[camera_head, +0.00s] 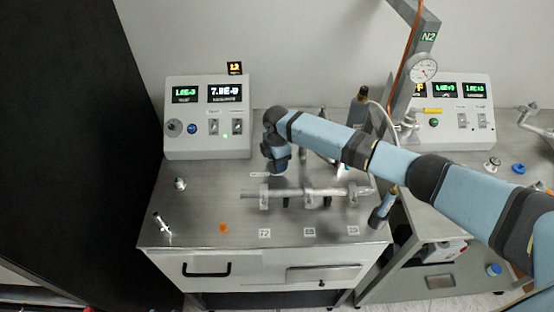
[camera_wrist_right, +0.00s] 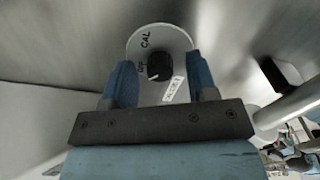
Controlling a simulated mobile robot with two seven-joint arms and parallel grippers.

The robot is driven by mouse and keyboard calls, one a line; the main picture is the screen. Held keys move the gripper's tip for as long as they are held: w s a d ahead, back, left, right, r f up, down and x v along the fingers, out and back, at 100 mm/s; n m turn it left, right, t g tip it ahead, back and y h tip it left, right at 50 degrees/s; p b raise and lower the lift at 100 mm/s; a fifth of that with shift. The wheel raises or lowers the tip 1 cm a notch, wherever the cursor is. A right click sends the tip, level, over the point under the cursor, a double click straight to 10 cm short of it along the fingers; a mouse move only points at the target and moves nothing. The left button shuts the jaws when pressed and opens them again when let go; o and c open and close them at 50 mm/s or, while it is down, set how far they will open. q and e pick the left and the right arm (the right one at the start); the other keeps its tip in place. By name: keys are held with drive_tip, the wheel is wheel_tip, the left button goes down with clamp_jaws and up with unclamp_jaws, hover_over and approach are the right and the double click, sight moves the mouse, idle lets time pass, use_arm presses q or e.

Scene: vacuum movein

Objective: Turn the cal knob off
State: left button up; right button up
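The cal knob (camera_wrist_right: 160,66) is a small black knob on a round light-grey plate (camera_wrist_right: 177,42) lettered "CAL", with another small marking on its left, in the right wrist view. I cannot clearly tell which way the knob points. My right gripper (camera_wrist_right: 160,78) is open, its two blue fingers apart with the knob showing between them; contact is not visible. In the head view my right gripper (camera_head: 277,170) points down over the bench behind the metal tube, and the knob is hidden there. My left gripper is not in view.
The steel bench (camera_head: 205,200) carries a grey control box (camera_head: 208,140) with green displays and a horizontal metal tube (camera_head: 320,192) on supports. An orange piece (camera_head: 224,228) lies at the front. A second control box (camera_head: 460,118) and a round gauge (camera_head: 424,70) stand right.

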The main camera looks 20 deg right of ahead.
drive_tip(key=shift+r, duration=0.1)
wheel_tip(320, 180, up, 14)
drive_tip(key=b, duration=0.1)
drive_tip(key=shift+f, duration=0.2)
drive_tip(key=shift+s+f, duration=0.1)
idle(0.5)
